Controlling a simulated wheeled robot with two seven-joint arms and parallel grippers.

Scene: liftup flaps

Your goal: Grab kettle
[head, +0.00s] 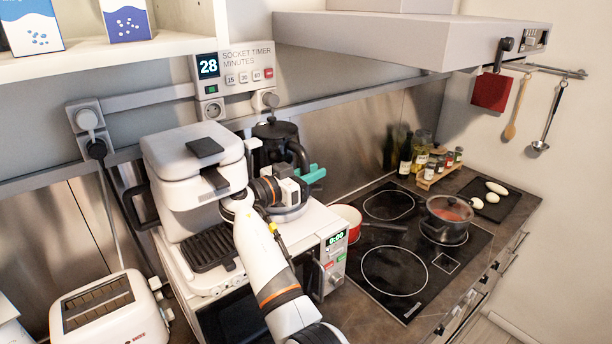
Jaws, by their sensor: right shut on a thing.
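The black kettle (275,131) stands upright at the back of the counter, on top of the white oven, between the white grill and the metal back wall. Its dark handle (300,155) is on its right side. My right gripper (311,175), with teal fingers, is at the lower part of the handle and shut on it. My right wrist hides the kettle's lower body, so I cannot tell if its base is lifted. My left gripper is not in view.
The white grill (190,165) stands close on the left, with a toaster (105,310) in front of it. The socket timer (235,72) and shelf are above.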

